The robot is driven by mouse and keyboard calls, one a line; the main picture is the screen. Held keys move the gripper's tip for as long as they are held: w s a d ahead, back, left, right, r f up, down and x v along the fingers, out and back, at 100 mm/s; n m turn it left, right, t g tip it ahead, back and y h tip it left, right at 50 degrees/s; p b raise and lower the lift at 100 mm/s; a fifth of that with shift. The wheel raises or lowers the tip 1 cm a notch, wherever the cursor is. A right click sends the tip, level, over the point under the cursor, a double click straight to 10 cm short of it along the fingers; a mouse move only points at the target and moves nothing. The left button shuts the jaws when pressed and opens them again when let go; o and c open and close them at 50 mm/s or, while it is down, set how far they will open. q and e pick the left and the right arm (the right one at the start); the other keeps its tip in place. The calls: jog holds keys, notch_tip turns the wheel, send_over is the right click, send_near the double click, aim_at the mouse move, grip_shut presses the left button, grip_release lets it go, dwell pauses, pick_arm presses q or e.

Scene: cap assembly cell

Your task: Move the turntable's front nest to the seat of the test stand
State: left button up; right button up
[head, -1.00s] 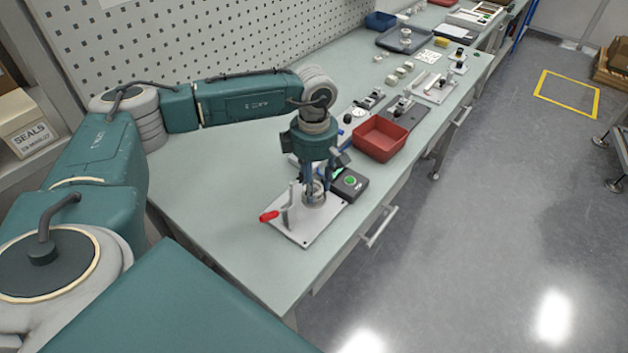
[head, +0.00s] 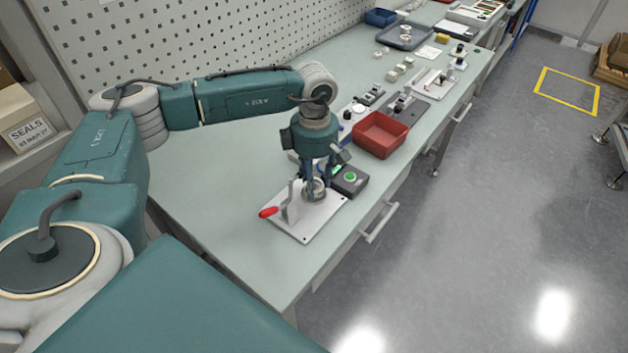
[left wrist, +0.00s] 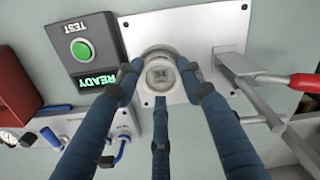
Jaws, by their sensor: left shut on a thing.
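The test stand is a light metal plate (head: 303,228) near the table's front edge, with a toggle clamp whose red handle (head: 269,211) points left. My left gripper (head: 315,189) points down over the plate, its fingers shut around a round grey nest (left wrist: 159,75) marked 34. The nest is at the stand's seat, beside the clamp. The fingers hide part of it and the seat, so I cannot tell whether it is fully seated. The turntable is not clearly identifiable. My right gripper is not in view.
A dark box with a green TEST button (head: 350,177) stands close behind the plate; its display reads READY (left wrist: 97,81). A red bin (head: 381,135) and several fixtures lie farther back. The table's left part is clear.

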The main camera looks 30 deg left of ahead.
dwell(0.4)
pick_arm(q)
jog(key=shift+f+b, duration=0.5)
jog(key=shift+f, duration=0.1)
dwell(0.4)
jog(key=o, duration=1.2)
jog(key=shift+o, duration=0.2)
notch_tip(320, 180, up, 12)
